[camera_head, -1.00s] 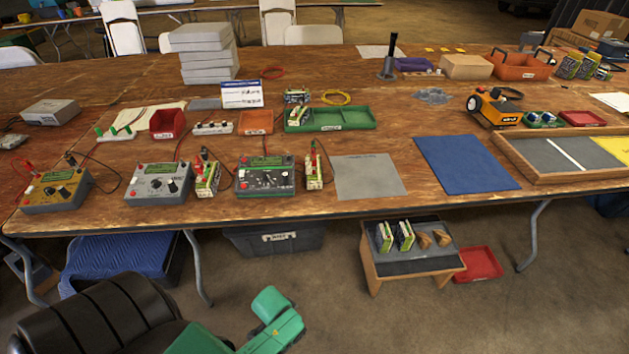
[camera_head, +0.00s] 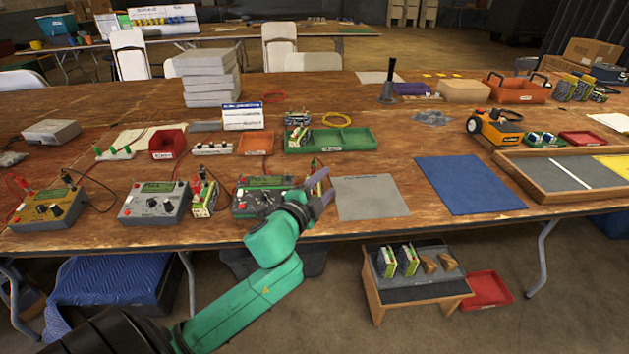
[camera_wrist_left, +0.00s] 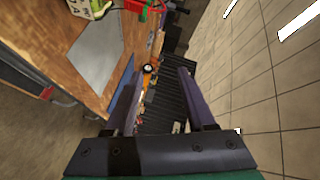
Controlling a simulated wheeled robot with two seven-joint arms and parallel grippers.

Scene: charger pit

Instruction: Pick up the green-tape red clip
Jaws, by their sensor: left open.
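My left gripper (camera_head: 322,187) is open and empty, at the table's front edge beside the dark meter (camera_head: 262,184) in the head view. In the left wrist view, its two fingers (camera_wrist_left: 158,100) stand wide apart with nothing between them. A red clip (camera_wrist_left: 138,7) with a bit of green shows at the top edge of the left wrist view, above and outside the fingers, next to a white-and-yellow battery pack (camera_wrist_left: 88,8). In the head view the gripper mostly hides that pack, and I cannot make out green tape. My right gripper is not in view.
A grey mat (camera_head: 369,197) and a blue mat (camera_head: 469,184) lie bare to the right. A grey meter (camera_head: 154,202), a yellow meter (camera_head: 47,208) and another battery pack (camera_head: 204,193) stand to the left with wires. A green tray (camera_head: 345,139) lies behind.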

